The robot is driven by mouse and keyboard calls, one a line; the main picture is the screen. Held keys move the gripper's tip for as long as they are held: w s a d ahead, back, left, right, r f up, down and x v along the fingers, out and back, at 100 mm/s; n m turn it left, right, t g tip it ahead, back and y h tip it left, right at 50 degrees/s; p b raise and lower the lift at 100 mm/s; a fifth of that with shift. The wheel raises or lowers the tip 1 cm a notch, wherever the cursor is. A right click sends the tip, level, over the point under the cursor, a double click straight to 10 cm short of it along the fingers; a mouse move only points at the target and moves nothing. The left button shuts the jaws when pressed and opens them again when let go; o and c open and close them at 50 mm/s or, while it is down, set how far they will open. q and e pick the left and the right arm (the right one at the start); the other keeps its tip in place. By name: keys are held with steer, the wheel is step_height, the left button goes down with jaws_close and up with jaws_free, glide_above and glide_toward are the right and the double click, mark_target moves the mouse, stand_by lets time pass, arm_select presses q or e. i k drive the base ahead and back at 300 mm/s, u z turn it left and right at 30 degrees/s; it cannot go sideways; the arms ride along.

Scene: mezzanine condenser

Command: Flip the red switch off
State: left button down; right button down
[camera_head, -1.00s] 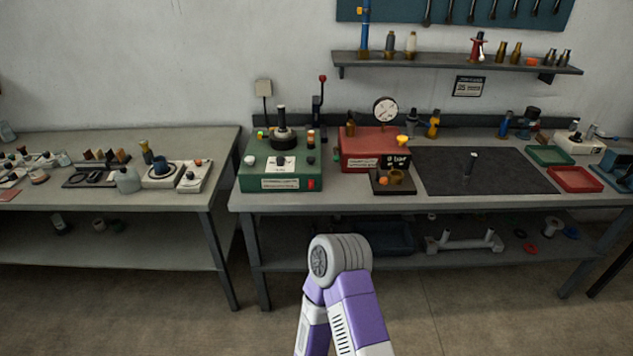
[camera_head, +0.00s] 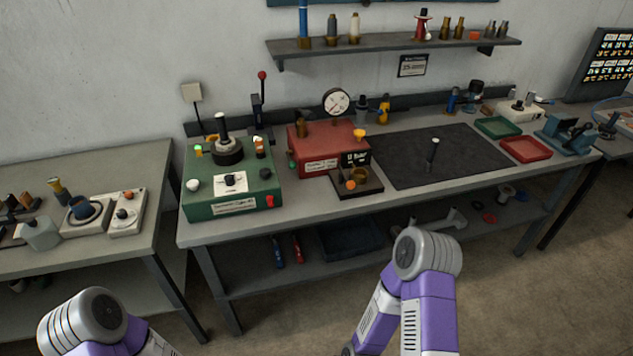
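A small red switch (camera_head: 270,201) is on the front face of the green machine box (camera_head: 210,209), near its right end. The box stands at the left end of the workbench. I cannot tell which way the switch is tipped. Links of my two arms show at the bottom, one at the lower left and one right of centre. Both are well in front of the bench and apart from the switch. Neither of my grippers is in view.
A red box (camera_head: 318,163) with a round gauge (camera_head: 336,102) and a small dark tray unit (camera_head: 352,186) stand right of the green box. A black mat (camera_head: 400,160) lies farther right. The workbench edge (camera_head: 330,205) is in front.

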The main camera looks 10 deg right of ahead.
mark_target(270, 200)
steer(key=u, duration=0.05)
steer(key=i, duration=0.95)
steer(key=u, duration=0.4)
